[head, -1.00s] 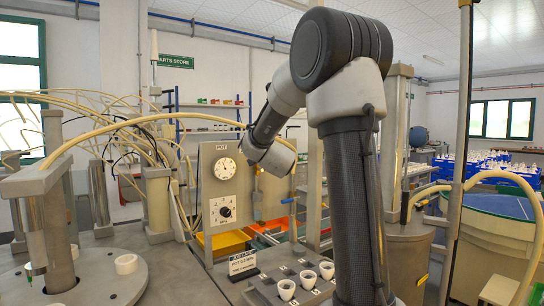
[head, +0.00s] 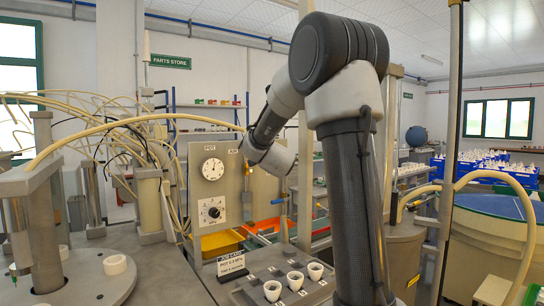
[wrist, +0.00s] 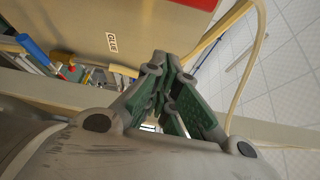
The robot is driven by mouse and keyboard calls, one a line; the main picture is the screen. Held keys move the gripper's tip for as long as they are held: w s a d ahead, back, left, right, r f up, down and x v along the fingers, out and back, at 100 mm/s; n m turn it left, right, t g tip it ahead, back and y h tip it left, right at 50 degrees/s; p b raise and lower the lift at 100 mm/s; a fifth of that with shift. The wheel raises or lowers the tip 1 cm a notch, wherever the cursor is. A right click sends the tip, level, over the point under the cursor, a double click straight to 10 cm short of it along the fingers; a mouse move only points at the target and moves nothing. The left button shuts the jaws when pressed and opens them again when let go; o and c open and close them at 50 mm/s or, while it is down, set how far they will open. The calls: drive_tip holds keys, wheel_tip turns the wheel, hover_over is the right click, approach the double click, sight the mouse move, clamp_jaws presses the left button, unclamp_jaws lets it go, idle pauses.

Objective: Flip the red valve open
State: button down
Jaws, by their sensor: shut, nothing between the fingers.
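I cannot clearly pick out the red valve. In the wrist view a small red piece (wrist: 72,68) sits by a blue lever handle (wrist: 33,48) at the upper left; whether it is the valve I cannot tell. In the head view a blue-handled lever (head: 279,201) shows to the right of the grey dial panel (head: 193,178), with no red handle in sight there. My gripper (wrist: 168,68) is shut and empty in the wrist view, apart from the blue handle and the red piece.
White cups (head: 295,280) stand in a grey tray at the front, beside a job card (head: 231,263). A board marked GLUE (wrist: 112,42) is close in the wrist view. Hoses cross the left side.

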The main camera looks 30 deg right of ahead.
drive_tip(key=v, duration=0.9)
drive_tip(key=shift+a, duration=0.35)
drive_tip(key=shift+s+f, duration=0.1)
drive_tip(key=shift+s, duration=0.05)
drive_tip(key=a+f+n+g+y, duration=0.2)
drive_tip(key=a+f+n+y, duration=0.35)
drive_tip(key=f+n, duration=0.25)
drive_tip(key=s+a+f+n+g+y, duration=0.35)
drive_tip(key=s+a+f+n, duration=0.25)
drive_tip(key=s+n, duration=0.25)
drive_tip(key=s+a+f+n+g, duration=0.1)
drive_tip(key=s+n+g, duration=0.4)
drive_tip(key=s, duration=1.8)
drive_tip(key=n, duration=0.3)
drive_tip(key=shift+s+g+h, duration=0.25)
drive_tip(key=shift+g+h, duration=0.1)
drive_tip(key=shift+h, duration=0.05)
drive_tip(key=shift+a, duration=0.15)
